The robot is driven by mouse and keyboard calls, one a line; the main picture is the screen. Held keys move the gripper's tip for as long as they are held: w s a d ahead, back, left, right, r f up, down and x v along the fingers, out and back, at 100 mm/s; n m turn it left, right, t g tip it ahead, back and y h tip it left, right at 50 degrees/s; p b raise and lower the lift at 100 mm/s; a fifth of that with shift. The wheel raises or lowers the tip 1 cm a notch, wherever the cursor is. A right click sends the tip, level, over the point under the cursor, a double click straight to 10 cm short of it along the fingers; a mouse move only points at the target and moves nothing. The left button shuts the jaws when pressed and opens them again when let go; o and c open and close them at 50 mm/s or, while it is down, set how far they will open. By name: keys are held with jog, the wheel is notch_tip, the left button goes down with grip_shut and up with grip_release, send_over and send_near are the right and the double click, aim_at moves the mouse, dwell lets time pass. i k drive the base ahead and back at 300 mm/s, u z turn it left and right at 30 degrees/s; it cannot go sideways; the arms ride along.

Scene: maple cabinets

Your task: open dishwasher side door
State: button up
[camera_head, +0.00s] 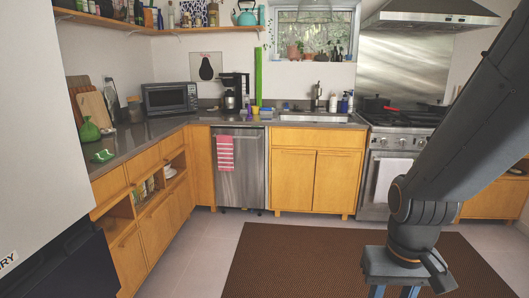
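The dishwasher (248,178) is a stainless steel front set under the back counter, left of the sink cabinet. Its door looks shut and upright. A bar handle (250,136) runs across its top, and a pink striped towel (225,153) hangs over the left part of it. My gripper (393,291) is at the lower right, pointing down in front of the rug, well apart from the dishwasher. Its two fingers stand apart with rug showing between them, and their tips are cut off by the bottom edge. I see nothing held.
A brown rug (300,262) covers the floor, with bare tiles (200,245) left of it. Wooden cabinets (148,245) line the left side. The stove (380,160) stands at the right, partly behind my arm. A large white-grey surface fills the near left. The floor before the dishwasher is clear.

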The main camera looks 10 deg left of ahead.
aim_at(293, 174)
jog(key=u, duration=0.4)
jog(key=i, duration=1.75)
jog(key=z, duration=0.5)
jog(key=i, duration=1.25)
jog(key=z, duration=0.45)
